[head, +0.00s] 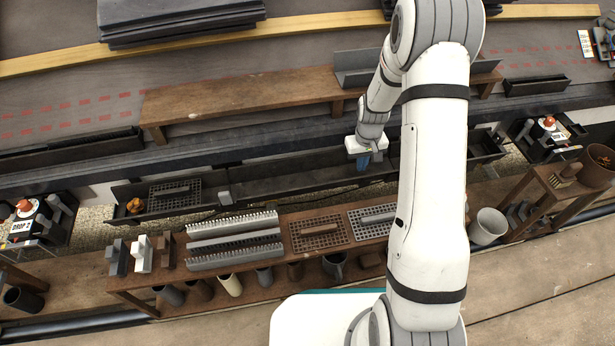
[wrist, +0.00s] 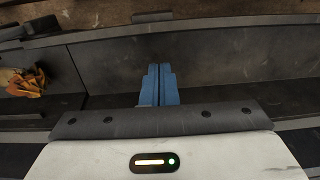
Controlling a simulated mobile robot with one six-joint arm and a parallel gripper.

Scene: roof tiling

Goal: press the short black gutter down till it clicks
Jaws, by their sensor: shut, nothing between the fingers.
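A black gutter run (head: 290,182) lies along the roof's lower edge in the head view. My gripper (head: 362,163) is over its right-hand part, with its blue fingers pointing down. In the wrist view the two blue fingers (wrist: 159,82) are together with nothing between them, in front of the dark gutter wall (wrist: 200,60). A seam in the gutter shows left of the fingers. I cannot tell which length is the short one, nor whether the fingertips touch it. My arm hides part of the run.
Orange-brown leaves (wrist: 22,82) lie at the left in the wrist view. A grey mesh piece (head: 174,194) sits in the run's left part. A wooden bench (head: 270,222) with brackets, combs, mesh guards and cups stands in front. A wooden plank (head: 240,100) lies behind.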

